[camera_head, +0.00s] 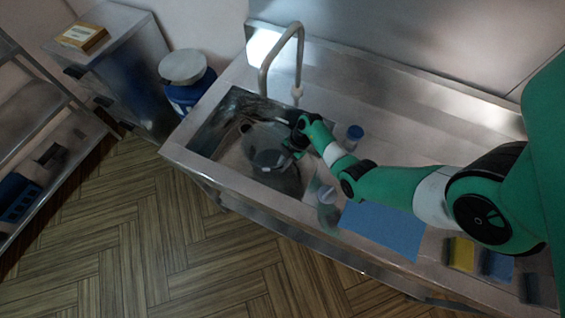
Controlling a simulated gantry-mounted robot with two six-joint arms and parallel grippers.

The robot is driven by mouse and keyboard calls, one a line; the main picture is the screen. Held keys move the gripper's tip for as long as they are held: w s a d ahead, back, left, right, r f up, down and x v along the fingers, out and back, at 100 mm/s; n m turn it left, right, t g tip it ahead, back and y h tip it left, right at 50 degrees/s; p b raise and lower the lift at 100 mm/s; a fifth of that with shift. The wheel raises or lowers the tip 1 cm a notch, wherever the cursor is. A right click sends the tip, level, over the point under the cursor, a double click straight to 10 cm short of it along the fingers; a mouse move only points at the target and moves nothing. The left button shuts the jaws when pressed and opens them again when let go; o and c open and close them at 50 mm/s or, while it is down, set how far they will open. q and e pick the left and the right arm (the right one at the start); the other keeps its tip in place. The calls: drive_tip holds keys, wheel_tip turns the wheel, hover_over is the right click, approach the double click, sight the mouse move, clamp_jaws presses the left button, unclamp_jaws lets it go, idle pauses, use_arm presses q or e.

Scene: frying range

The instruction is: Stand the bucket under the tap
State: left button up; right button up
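A grey, rounded vessel that looks like the bucket (252,147) is inside the metal sink basin (203,137). Its outline is dim and low in contrast, so I cannot tell whether it is upright or tilted. The tap (266,68) arches up from behind the basin, and its spout ends above the basin's right part, behind my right gripper. My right gripper (291,143) is over the basin at the vessel's right side. It is small and dark here, so I cannot see whether its fingers hold the vessel. My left gripper is out of view.
On the counter right of the basin are a blue-capped container (354,136), a clear jar (327,205), a blue mat (383,231) and several sponges, one yellow (460,254). A blue drum (190,92) stands left of the sink. The wooden floor in front is clear.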

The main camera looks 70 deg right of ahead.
drive_tip(key=o, duration=0.3)
drive_tip(key=p+v, duration=0.4)
drive_tip(key=v, duration=0.9)
drive_tip(key=shift+r+p, duration=0.15)
drive_tip(key=shift+p, duration=0.2)
drive_tip(key=shift+w+a, duration=0.1)
drive_tip(key=shift+w, duration=0.1)
